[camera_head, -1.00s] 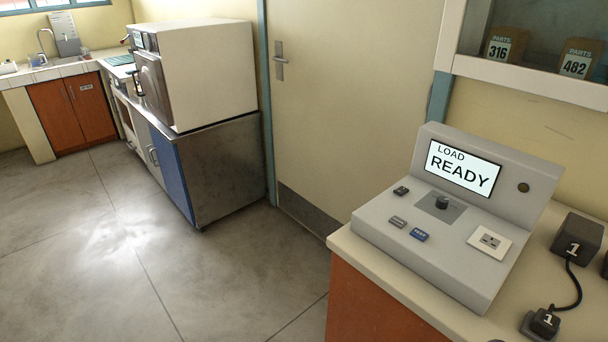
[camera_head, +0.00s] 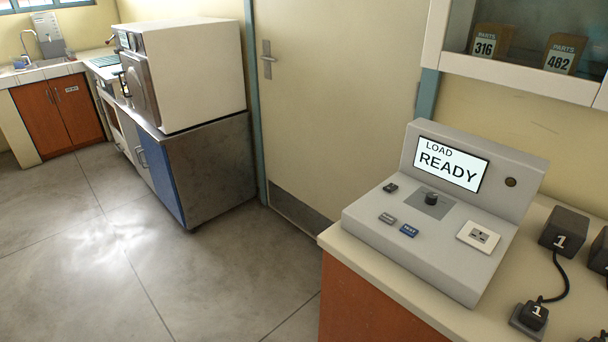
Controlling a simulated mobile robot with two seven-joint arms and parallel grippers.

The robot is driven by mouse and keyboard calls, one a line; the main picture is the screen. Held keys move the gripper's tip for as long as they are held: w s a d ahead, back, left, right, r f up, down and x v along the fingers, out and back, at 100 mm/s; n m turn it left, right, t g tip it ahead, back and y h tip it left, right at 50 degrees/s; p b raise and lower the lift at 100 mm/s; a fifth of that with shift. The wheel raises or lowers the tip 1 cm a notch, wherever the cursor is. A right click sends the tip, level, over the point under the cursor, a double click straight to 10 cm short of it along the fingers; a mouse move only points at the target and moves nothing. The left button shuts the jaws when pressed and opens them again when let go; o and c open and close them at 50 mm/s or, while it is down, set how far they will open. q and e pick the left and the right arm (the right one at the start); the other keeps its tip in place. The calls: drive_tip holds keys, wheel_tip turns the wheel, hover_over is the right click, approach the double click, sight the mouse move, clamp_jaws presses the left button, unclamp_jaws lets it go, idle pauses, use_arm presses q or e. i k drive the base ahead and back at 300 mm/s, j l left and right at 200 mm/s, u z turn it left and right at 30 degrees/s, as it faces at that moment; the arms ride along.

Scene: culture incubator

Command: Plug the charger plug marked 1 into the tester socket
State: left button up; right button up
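The charger plug marked 1 (camera_head: 535,314) is a small black block at the lower right, resting on a dark grey base on the counter. A black cord joins it to the black charger body marked 1 (camera_head: 564,230). The tester (camera_head: 398,251) is a grey console on the counter with a screen reading "LOAD READY" (camera_head: 450,164). The tester socket (camera_head: 479,236) is a white square plate on the right of its sloped top, and it is empty. Neither of my grippers is in view.
Another black charger (camera_head: 600,252) is cut off at the right edge. The counter (camera_head: 375,275) ends at its left edge above open floor (camera_head: 200,285). A wall cabinet (camera_head: 512,70) hangs above the tester. A door (camera_head: 335,100) and a white appliance (camera_head: 190,75) stand to the left.

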sight(533, 314)
drive_tip(key=z, duration=1.6)
drive_tip(key=j+z, duration=0.1)
drive_tip(key=z, duration=0.25)
drive_tip(key=j+z, duration=0.15)
drive_tip(key=z, duration=0.2)
drive_tip(key=j+z, duration=0.15)
drive_tip(key=z, duration=0.2)
